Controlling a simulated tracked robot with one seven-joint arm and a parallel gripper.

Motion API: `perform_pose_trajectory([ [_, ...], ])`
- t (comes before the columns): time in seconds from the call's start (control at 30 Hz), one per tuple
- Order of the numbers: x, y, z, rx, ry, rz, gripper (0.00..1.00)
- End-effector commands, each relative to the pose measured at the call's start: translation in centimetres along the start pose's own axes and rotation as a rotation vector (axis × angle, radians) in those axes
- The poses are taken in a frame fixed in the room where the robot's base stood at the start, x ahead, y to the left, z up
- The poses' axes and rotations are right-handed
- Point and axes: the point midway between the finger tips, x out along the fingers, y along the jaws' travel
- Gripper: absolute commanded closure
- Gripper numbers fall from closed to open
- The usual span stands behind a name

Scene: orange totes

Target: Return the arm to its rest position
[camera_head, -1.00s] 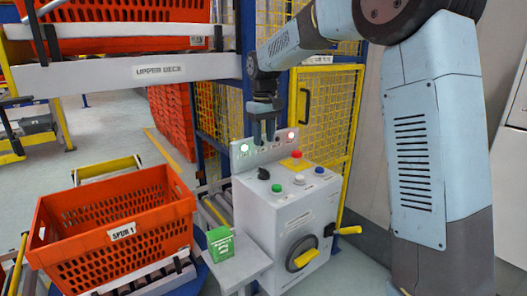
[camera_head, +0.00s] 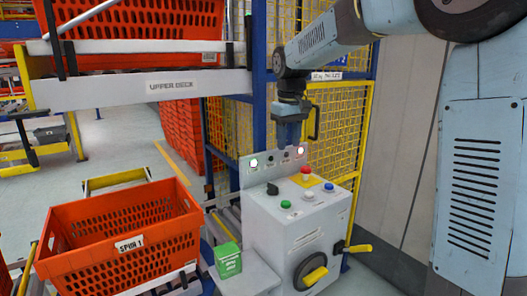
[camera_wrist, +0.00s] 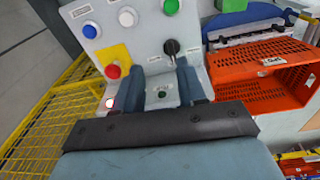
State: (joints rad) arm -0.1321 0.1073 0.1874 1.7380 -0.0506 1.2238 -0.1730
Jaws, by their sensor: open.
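My gripper (camera_head: 289,134) hangs from my blue-grey arm, pointing down above the back of the control box (camera_head: 262,222). In the wrist view its two fingers (camera_wrist: 161,85) stand apart with nothing held between them. The control box top, with its red, blue, white and green buttons and black knob, shows past the fingers. In the head view the gripper sits in front of the yellow mesh fence. I cannot tell its exact gap to the box's upright lamp panel.
An orange tote (camera_head: 120,243) labelled SPUR 1 stands at left, with a green box (camera_head: 228,260) beside the control box. The upper deck (camera_head: 150,88) carries another orange tote (camera_head: 140,30). Yellow mesh fencing (camera_head: 335,130) stands behind the arm. A yellow-handled crank is on the box's front.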

Motion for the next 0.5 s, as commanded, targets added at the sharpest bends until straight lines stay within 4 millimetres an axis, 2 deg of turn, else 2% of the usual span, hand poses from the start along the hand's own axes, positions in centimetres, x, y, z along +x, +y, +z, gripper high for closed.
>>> perform_pose_trajectory([
  [0.03, -0.8, 0.3, 1.7, 0.021, 0.018, 0.011, 0.60],
  [0.2, -2.3, 0.9, 6.6, 0.091, 0.069, 0.038, 0.60],
  [0.5, -3.5, 1.4, 15.4, 0.217, 0.166, 0.075, 0.60],
])
